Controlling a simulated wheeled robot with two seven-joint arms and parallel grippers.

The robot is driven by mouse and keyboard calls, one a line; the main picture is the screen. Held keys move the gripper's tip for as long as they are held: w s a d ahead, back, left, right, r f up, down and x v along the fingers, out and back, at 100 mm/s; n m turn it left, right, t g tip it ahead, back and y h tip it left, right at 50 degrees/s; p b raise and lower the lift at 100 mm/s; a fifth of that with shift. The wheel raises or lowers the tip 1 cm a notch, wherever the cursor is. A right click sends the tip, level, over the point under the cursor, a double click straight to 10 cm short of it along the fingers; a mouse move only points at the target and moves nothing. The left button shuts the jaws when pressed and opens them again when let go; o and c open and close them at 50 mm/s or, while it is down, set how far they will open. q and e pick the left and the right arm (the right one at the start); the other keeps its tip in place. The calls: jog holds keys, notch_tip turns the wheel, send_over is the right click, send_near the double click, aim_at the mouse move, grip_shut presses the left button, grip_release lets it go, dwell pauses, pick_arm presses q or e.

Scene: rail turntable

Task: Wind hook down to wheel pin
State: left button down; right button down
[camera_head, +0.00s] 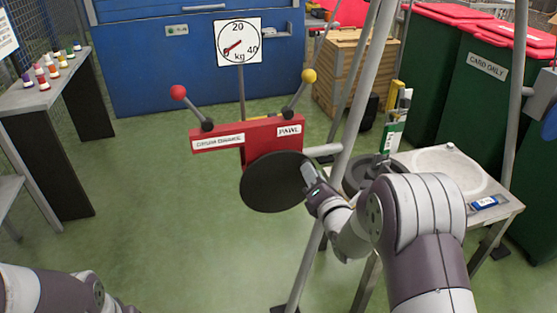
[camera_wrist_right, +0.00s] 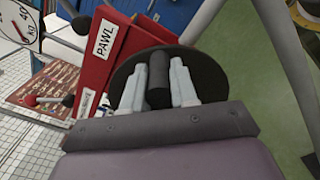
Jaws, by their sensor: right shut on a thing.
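My right gripper (camera_head: 312,178) is at the right edge of a dark round disc (camera_head: 268,184) on the red winch housing (camera_head: 212,139). In the right wrist view the gripper (camera_wrist_right: 158,78) is shut on a black cylindrical handle (camera_wrist_right: 158,92), with one pale finger on each side, in front of the disc. The housing carries labels reading drum brake and PAWL, a red-knobbed lever (camera_head: 178,92) and a yellow-knobbed lever (camera_head: 309,75). I cannot make out the hook or the wheel pin. Part of my left arm shows at lower left; its gripper is out of frame.
A kg dial (camera_head: 238,42) stands behind the winch. A bench with coloured pegs (camera_head: 45,88) is at left. Green floor is open at left centre.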

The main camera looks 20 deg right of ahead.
jog(key=shift+r, duration=0.2)
jog(key=shift+a+r+n+b, duration=0.35)
jog(key=shift+a+r+n, duration=0.3)
jog(key=shift+n, duration=0.55)
jog(key=shift+a+n+b, duration=0.3)
jog(key=shift+n, duration=0.1)
jog(key=c, duration=0.7)
grip_release()
jog(key=shift+a+r, duration=0.1)
jog(key=shift+r, duration=0.05)
